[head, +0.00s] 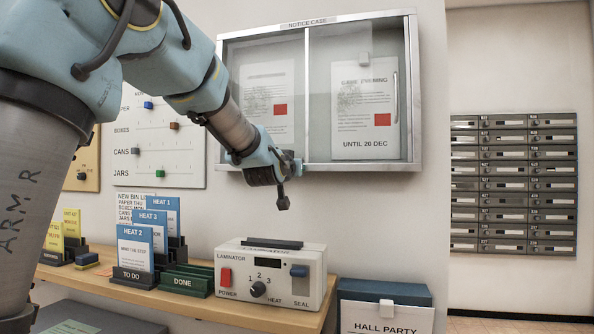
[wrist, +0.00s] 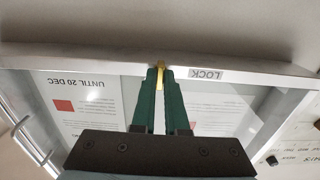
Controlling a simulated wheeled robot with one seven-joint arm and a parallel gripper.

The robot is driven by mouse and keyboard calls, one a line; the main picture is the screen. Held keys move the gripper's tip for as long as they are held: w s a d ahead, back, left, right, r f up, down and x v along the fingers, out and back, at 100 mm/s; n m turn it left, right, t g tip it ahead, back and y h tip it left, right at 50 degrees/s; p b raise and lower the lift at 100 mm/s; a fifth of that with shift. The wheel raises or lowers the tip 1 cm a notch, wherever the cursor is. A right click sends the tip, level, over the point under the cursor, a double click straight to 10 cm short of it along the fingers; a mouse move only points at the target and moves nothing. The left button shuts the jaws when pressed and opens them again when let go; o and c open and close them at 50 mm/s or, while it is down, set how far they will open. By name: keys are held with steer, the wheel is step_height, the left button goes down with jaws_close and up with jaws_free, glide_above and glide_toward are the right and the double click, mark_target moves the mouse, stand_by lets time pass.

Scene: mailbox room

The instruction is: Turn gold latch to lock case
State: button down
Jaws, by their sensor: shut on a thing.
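The notice case (head: 318,92) hangs on the wall, with a metal frame and two glass panes. In the wrist view, which shows the case upside down, the gold latch (wrist: 160,82) sits on the bottom frame rail (wrist: 100,59). My gripper (wrist: 161,72) has its two green fingers closed on either side of the latch. The latch points roughly straight across the rail. A LOCK label (wrist: 206,75) is on the rail just right of the latch in this view. In the head view my gripper (head: 290,164) is at the case's bottom edge, and the latch is hidden.
Below the case a wooden shelf (head: 232,311) holds a laminator (head: 271,273) and blue cards (head: 135,250) in holders. A blue-lidded box (head: 385,290) stands at the right. Mailboxes (head: 513,182) are on the far wall. The space between case and laminator is clear.

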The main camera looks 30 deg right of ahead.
steer(key=c, duration=0.9)
jaws_free()
steer(key=shift+c, duration=0.2)
steer(key=b+v, duration=0.2)
steer(key=v, duration=0.8)
steer(key=shift+s+a, duration=0.3)
